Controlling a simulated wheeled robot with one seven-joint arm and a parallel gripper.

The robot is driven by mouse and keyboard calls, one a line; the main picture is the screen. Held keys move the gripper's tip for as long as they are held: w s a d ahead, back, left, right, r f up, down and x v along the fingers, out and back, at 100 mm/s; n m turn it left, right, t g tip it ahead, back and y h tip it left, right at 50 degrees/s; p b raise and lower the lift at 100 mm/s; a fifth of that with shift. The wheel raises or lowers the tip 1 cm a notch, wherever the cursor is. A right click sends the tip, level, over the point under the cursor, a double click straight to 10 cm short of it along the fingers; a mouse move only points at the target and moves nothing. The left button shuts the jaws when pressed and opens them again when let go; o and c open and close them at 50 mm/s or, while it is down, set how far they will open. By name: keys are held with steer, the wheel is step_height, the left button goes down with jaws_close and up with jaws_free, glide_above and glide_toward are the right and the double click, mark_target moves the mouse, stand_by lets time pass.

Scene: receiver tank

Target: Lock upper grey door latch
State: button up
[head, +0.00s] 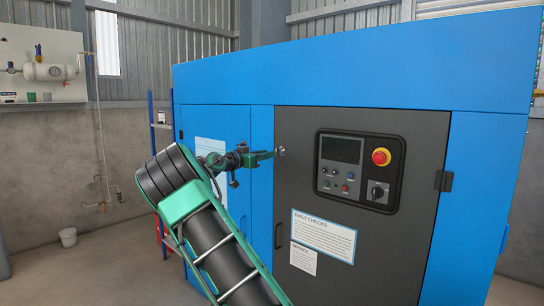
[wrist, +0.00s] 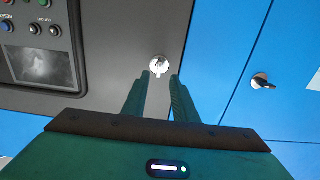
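The upper grey door latch (head: 281,151) is a small silver disc near the top left edge of the dark grey door (head: 400,262). In the wrist view the latch (wrist: 159,65) has a small darker tab on its round plate; the tab's exact angle is hard to tell. My gripper (head: 268,155) is close to the latch in the head view. In the wrist view its two green fingers (wrist: 158,77) are apart, with the latch just beyond and between their tips. Nothing is held, and I cannot tell whether a fingertip touches the door.
A control panel (head: 358,171) with a screen, buttons and a red emergency stop (head: 381,157) sits on the grey door. A dark handle (head: 278,235) is lower on its left edge. Another latch (wrist: 262,81) is on the blue panel beside it.

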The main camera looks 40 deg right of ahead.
steer(key=d, duration=0.5)
steer(key=shift+w+d, duration=0.25)
steer(key=shift+d, duration=0.05)
jaws_close()
